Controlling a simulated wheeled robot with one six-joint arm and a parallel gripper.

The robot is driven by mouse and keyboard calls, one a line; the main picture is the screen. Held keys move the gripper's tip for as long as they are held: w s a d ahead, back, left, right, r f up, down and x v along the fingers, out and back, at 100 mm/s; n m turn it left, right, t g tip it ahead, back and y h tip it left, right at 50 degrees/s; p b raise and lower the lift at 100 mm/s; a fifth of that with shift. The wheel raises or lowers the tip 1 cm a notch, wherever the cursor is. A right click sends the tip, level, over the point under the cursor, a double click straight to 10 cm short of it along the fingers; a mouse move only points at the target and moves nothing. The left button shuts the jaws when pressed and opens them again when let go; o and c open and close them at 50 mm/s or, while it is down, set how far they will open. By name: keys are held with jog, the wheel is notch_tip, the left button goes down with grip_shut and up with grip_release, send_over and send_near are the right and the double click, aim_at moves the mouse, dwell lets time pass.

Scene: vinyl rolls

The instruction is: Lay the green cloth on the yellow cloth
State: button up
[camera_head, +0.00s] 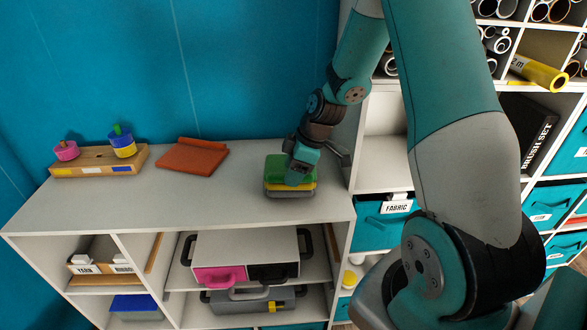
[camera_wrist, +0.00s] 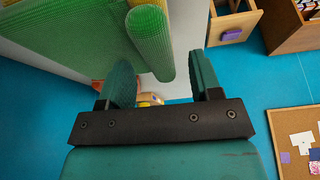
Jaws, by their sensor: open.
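The green cloth (camera_head: 276,166) is folded and lies on top of the yellow cloth (camera_head: 277,187) on the shelf top, with a grey layer (camera_head: 290,194) under the yellow. My gripper (camera_head: 295,180) is at the right side of this stack, partly hiding it. In the wrist view, the green cloth (camera_wrist: 85,35) fills the upper left, its rounded folded edge (camera_wrist: 147,42) hanging toward the space between the fingers. My gripper (camera_wrist: 163,78) is open there. Whether a finger touches the cloth I cannot tell.
A folded orange cloth (camera_head: 193,156) lies left of the stack, and a wooden board (camera_head: 98,160) with colored pieces stands farther left. The white shelf top (camera_head: 150,205) is bare between and in front of them. A teal wall (camera_head: 240,70) rises behind, and a tall shelf unit stands right.

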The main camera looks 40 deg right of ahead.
jog(key=shift+r, duration=0.1)
jog(key=b+v, duration=0.2)
jog(key=v, duration=1.5)
jog(key=s+a+r, duration=0.1)
jog(key=s+a, duration=0.1)
jog(key=a, duration=1)
jog(key=s+a+m+g, duration=0.2)
jog(key=s+a+m, duration=0.1)
jog(key=s+a, duration=1.2)
jog(key=shift+a+f+g+y, duration=0.15)
jog(key=shift+f+g+y, duration=0.15)
jog(key=shift+f, duration=0.15)
